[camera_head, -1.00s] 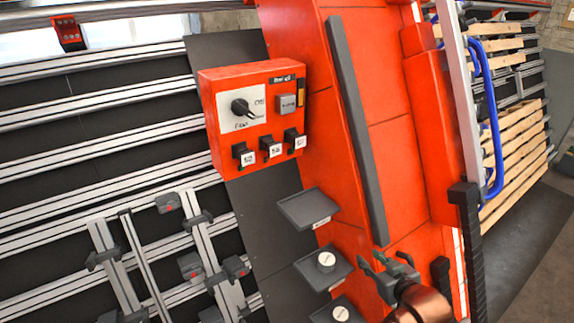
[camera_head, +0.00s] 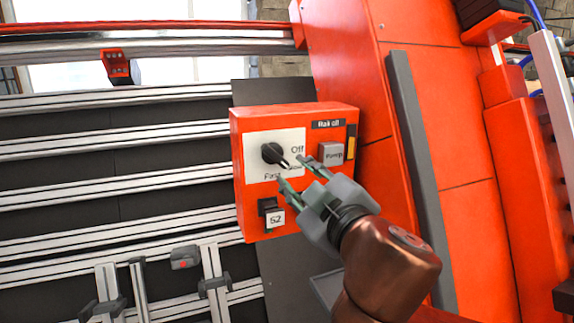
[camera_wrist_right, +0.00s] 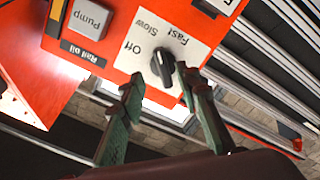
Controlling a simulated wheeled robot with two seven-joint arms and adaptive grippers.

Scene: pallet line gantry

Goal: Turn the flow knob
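The flow knob (camera_head: 272,153) is a black pointer knob on a white plate marked Off, Slow and Fast, on the upper left of the red control box (camera_head: 240,190). In the right wrist view the knob (camera_wrist_right: 163,66) stands just ahead of the fingers. My right gripper (camera_head: 297,174) is open and empty, in front of the box, close to the knob's lower right. In the wrist view its green-grey fingers (camera_wrist_right: 158,95) are spread apart, with the knob just beyond the gap. I cannot tell whether a finger touches it. My left gripper is not in view.
The grey Pump button (camera_head: 332,154) is right of the knob, close to my fingers. Aluminium rails (camera_head: 110,180) lie left, and a dark grey strip (camera_head: 415,170) runs along the red housing right.

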